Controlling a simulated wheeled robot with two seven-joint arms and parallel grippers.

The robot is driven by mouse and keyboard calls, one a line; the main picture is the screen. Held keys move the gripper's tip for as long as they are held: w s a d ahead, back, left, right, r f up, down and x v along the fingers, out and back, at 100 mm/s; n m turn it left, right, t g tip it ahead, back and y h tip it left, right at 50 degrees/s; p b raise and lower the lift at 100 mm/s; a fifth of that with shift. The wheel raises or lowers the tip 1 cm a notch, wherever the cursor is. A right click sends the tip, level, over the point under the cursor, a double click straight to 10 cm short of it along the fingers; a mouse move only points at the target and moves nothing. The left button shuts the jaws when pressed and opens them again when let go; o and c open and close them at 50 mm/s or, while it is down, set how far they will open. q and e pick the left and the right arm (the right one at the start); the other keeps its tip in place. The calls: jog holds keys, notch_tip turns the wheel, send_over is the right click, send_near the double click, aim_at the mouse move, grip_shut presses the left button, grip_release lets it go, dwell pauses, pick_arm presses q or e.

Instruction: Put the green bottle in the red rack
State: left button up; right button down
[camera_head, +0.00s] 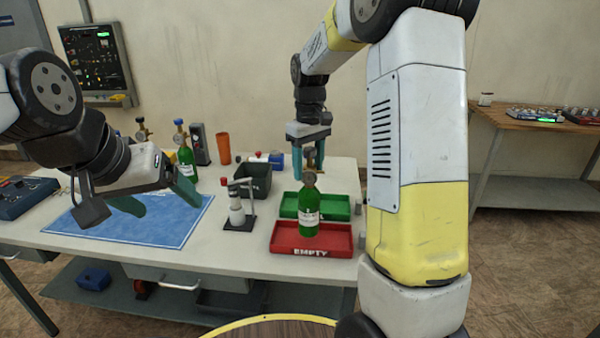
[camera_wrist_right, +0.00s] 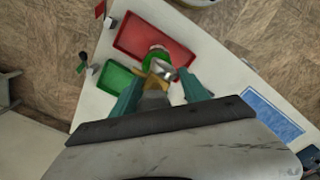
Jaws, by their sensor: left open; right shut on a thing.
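The green bottle (camera_head: 308,208) with a white label is upright at the red rack (camera_head: 283,240), which is marked EMPTY. My right gripper (camera_head: 312,165) is above the bottle and shut on its brass-coloured top. In the right wrist view the bottle (camera_wrist_right: 154,58) shows between the fingers of my right gripper (camera_wrist_right: 160,92), overlapping the red rack (camera_wrist_right: 135,35). I cannot tell whether its base touches the rack floor. My left gripper (camera_head: 157,203) is open and empty above the blue mat (camera_head: 160,231).
A green rack (camera_head: 343,207) lies just behind the red one. A small stand with a white bottle (camera_head: 237,213) is left of the racks. A dark bin (camera_head: 252,182), an orange cup (camera_head: 223,148) and another green bottle (camera_head: 187,160) stand further back.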

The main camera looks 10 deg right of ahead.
aim_at(310, 177)
jog(key=shift+d+f, duration=0.2)
jog(key=shift+d, duration=0.05)
jog(key=shift+w+f, duration=0.1)
jog(key=shift+f, duration=1.45)
jog(key=c, duration=0.6)
grip_release()
jog(key=shift+f, duration=0.15)
jog(key=shift+o, duration=0.2)
